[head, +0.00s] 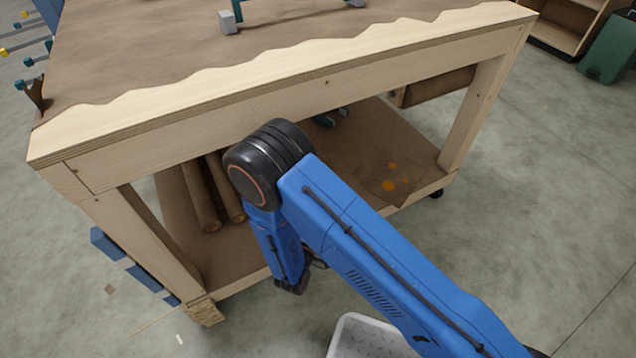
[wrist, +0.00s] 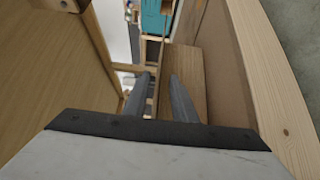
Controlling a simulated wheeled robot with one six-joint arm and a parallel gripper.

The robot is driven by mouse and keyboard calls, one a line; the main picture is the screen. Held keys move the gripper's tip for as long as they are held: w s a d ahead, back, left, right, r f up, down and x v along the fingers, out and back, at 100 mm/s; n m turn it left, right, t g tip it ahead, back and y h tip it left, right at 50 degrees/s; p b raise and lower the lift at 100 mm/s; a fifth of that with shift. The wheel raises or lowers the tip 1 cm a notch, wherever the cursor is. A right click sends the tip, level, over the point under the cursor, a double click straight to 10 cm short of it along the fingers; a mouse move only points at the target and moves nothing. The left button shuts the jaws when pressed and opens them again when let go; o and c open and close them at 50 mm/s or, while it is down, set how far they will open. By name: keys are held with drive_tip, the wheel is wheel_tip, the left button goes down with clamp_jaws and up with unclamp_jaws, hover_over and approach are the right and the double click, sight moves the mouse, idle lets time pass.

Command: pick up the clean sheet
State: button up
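I cannot make out for certain which thing is the clean sheet. Brown sheeting (head: 345,135) covers the lower shelf of the wooden workbench, and its right part carries orange spots. Another brown sheet (head: 140,50) covers the bench top, with a wavy front edge. My gripper shows in the wrist view (wrist: 164,80) with its two grey fingers apart and nothing seen held between them. A brown board-like surface (wrist: 182,75) lies beyond the fingers. In the head view my blue arm reaches to the bench front, and the gripper end is low by the lower shelf, mostly hidden.
The bench's front rail (head: 300,85) and legs (head: 470,115) frame the shelf opening. Brown rolls (head: 200,195) lie on the shelf at left. A light grey tray (head: 365,338) is at the bottom. Open floor (head: 560,200) lies to the right, with a green bin (head: 610,50) beyond.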

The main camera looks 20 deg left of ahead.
drive_tip(key=shift+w, duration=1.2)
clamp_jaws()
